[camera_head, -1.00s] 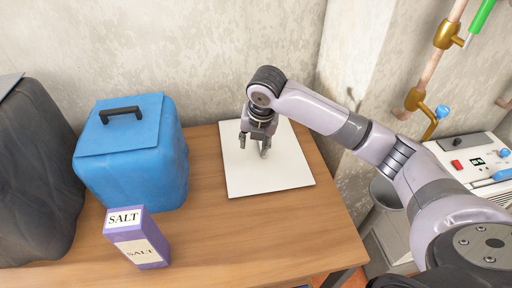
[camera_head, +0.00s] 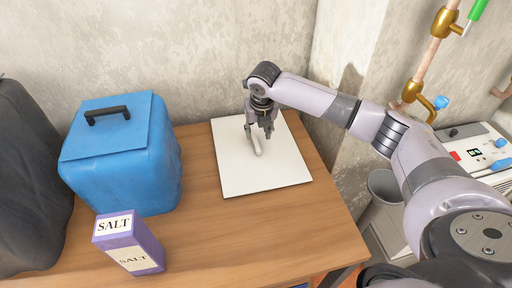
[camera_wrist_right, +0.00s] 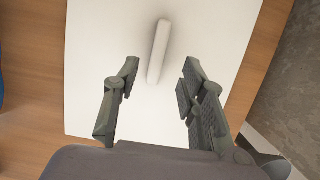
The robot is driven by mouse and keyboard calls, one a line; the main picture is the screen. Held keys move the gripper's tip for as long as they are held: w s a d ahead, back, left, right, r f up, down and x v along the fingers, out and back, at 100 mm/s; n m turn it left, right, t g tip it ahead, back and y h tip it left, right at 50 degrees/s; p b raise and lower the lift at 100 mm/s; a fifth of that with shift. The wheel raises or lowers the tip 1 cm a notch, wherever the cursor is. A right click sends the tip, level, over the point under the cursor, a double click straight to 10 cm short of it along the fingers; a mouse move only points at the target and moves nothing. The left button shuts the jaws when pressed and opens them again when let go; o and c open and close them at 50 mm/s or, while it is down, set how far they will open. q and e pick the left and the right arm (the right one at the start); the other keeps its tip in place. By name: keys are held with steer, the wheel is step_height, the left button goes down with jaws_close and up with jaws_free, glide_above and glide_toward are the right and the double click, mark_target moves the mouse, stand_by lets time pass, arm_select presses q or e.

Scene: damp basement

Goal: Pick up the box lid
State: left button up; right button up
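The box lid (camera_head: 262,172) is a flat white panel lying on the wooden table, with a narrow white bar handle (camera_head: 254,142) on top. In the right wrist view the lid (camera_wrist_right: 100,40) fills most of the picture, and its handle (camera_wrist_right: 158,52) lies just ahead of the fingertips, roughly in line with the gap between them. My right gripper (camera_head: 261,130) is above the lid, close to the handle. In the right wrist view the right gripper (camera_wrist_right: 161,68) is open and empty. My left gripper is not in view.
A blue cooler-like box (camera_head: 125,160) with a black handle and a purple salt box (camera_head: 130,244) stand left on the table (camera_head: 215,235). A dark container (camera_head: 30,180) is at far left. The wall is close behind; pipes and a control panel (camera_head: 475,150) are right.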

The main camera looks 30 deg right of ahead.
mark_target(256, 142)
steer(key=shift+x, duration=2.8)
steer(key=shift+a, duration=0.15)
steer(key=shift+f, duration=0.1)
steer(key=shift+c, duration=0.4)
jaws_close()
